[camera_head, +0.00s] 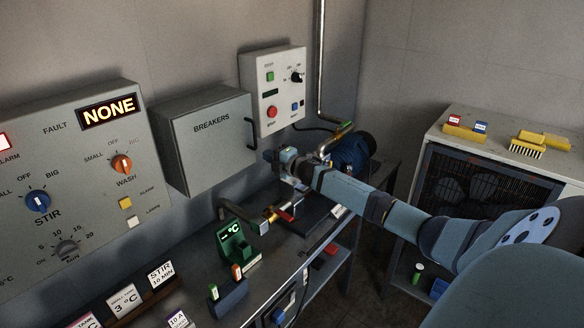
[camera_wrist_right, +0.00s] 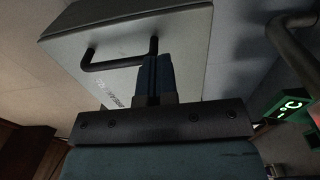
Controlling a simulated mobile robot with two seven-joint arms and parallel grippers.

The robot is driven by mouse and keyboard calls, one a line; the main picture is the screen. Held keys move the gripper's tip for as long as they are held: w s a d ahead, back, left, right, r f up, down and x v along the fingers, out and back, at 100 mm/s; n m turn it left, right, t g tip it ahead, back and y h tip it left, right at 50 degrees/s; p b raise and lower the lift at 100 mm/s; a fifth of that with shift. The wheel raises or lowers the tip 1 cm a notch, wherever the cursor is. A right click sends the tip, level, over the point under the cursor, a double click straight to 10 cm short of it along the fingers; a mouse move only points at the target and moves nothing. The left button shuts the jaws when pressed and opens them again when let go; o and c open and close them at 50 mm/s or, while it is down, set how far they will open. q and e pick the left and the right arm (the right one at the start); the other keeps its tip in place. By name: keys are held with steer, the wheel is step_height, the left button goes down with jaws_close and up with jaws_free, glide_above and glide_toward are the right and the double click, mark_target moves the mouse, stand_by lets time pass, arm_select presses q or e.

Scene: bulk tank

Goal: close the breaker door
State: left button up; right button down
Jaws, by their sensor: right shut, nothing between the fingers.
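The breaker box is a grey wall cabinet in the head view, and its door (camera_head: 208,146) is lettered BREAKERS. The door looks flush with the box, with no clear gap; I cannot tell if it is fully shut. Its dark bar handle (camera_head: 251,133) is on the right edge. My right gripper (camera_head: 271,156) is just right of and below the handle. In the right wrist view, the shut, empty fingers (camera_wrist_right: 155,62) point at the door, overlapping one end of the handle (camera_wrist_right: 112,64); contact is unclear. My left gripper is out of view.
A control panel (camera_head: 75,180) with knobs is left of the box; a smaller switch box (camera_head: 276,92) is to its right. Below, the bench (camera_head: 190,262) holds a green display (camera_head: 234,245), pipework with a red-handled valve (camera_head: 285,214), and signs. A cabinet (camera_head: 500,150) with brushes stands right.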

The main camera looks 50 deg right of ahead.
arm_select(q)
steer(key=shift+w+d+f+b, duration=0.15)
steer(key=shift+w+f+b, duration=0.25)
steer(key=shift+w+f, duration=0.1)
arm_select(e)
steer(key=s+d+f, duration=0.1)
steer(key=s, duration=0.6)
steer(key=shift+s, duration=0.25)
steer(key=s+a+f+m+g+p, duration=0.2)
steer(key=s+a+f+m+p, duration=0.15)
steer(key=s+a+f, duration=0.6)
steer(key=s+a+f+m+g+p, duration=0.15)
steer(key=s+a+f+m, duration=0.4)
steer(key=a, duration=0.75)
arm_select(q)
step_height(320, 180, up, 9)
steer(key=p, duration=0.4)
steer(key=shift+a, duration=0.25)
arm_select(e)
steer(key=s+a+m+g+y, duration=0.1)
steer(key=s+a+m+g, duration=0.2)
steer(key=s+a, duration=1.4)
steer(key=s+m, duration=0.1)
steer(key=m, duration=0.3)
steer(key=shift+s+a+f, duration=0.2)
steer(key=shift+a+f, duration=0.1)
